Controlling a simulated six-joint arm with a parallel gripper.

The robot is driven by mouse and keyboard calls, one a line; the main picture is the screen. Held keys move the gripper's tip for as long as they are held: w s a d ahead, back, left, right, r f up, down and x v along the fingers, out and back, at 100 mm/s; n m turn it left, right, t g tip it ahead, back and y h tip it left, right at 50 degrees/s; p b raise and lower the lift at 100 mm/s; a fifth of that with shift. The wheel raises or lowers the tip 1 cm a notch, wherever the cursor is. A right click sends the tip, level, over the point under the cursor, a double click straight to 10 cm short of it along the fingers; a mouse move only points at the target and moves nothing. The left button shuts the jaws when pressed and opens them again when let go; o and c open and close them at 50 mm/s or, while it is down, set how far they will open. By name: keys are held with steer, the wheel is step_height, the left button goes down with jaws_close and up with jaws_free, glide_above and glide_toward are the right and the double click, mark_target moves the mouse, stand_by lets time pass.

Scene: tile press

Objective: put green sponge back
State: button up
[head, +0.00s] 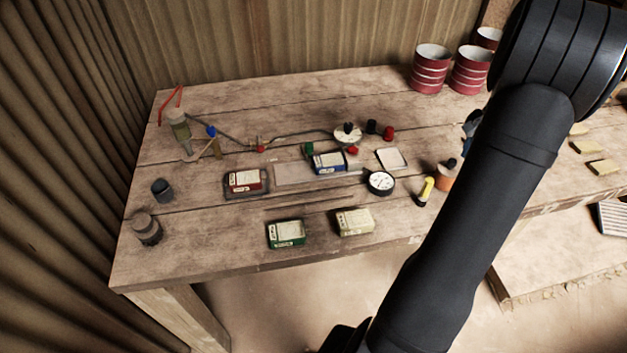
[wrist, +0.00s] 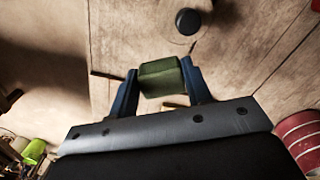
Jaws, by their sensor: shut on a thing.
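The green sponge (wrist: 160,78) is a dark green block in the wrist view. My gripper (wrist: 159,84) is shut on it, with one blue finger on each side. The sponge is over a wooden surface; I cannot tell its exact height. In the head view my arm hides the sponge and most of my gripper; a small blue part shows beside the arm, perhaps a finger. The place the sponge belongs cannot be made out.
The wooden table (head: 220,265) holds a green-labelled box (head: 286,233), a cream box (head: 354,221), a red box (head: 245,181), a blue box (head: 328,161) and a gauge (head: 380,182). Red cans (head: 430,70) stand at the back. A dark round object (wrist: 188,21) lies ahead of the sponge.

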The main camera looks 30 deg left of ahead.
steer(key=a, duration=0.1)
steer(key=s+a+r+n, duration=0.1)
steer(key=a, duration=0.1)
steer(key=a+r+n, duration=0.1)
steer(key=a, duration=0.1)
steer(key=shift+s, duration=0.3)
steer(key=s+a+r+n, duration=0.2)
steer(key=s+a+n, duration=0.2)
steer(key=s+a, duration=0.5)
steer(key=n, duration=0.6)
glide_above(296, 202)
steer(key=f, duration=0.6)
steer(key=shift+w+f, duration=0.3)
steer(key=shift+w, duration=0.05)
steer(key=shift+s+a+f, duration=0.1)
steer(key=shift+a+f, duration=0.05)
steer(key=shift+a, duration=0.05)
steer(key=shift+f, duration=2)
